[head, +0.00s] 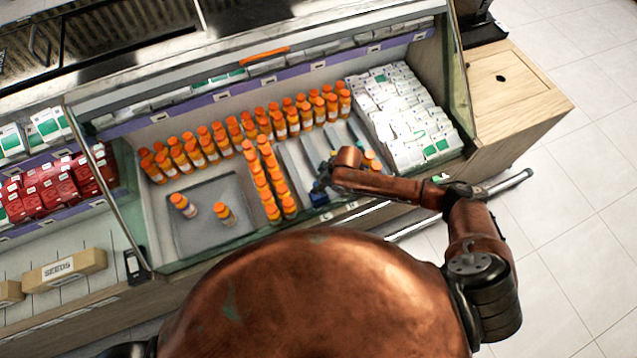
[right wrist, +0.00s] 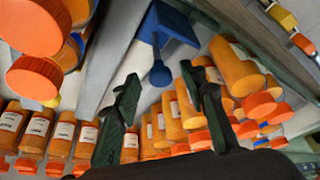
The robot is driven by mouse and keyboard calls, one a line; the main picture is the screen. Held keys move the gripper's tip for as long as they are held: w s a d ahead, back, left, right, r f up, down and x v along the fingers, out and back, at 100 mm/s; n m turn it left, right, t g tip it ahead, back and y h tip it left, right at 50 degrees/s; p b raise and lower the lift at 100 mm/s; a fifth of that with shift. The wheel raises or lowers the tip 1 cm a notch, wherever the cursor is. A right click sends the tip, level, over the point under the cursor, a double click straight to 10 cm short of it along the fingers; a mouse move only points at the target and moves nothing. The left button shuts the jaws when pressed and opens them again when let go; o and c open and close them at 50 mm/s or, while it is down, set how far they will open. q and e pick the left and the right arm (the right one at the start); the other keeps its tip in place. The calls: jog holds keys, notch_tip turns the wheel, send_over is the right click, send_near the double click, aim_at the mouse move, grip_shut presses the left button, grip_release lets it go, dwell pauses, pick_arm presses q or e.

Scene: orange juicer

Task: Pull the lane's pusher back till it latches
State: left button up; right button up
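The blue pusher (right wrist: 170,25) sits in a grey lane (right wrist: 125,50) in the right wrist view; its round knob (right wrist: 160,75) points toward my gripper. In the head view the blue pusher (head: 318,199) shows at the front of the lane, partly hidden by my right gripper (head: 323,184). In the right wrist view, my right gripper (right wrist: 160,84) is open, with one dark finger on each side of the knob. I see gaps between the knob and both fingers. My left gripper is not in view.
Orange-capped bottles (head: 272,183) stand in rows left of the lane, and more (head: 371,161) stand to its right. White boxes (head: 410,115) fill the right compartment. A grey tray (head: 205,235) holds two bottles at left. Lane dividers and the case's front edge are close to my gripper.

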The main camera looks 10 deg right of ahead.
jog(key=shift+c, duration=0.6)
grip_shut()
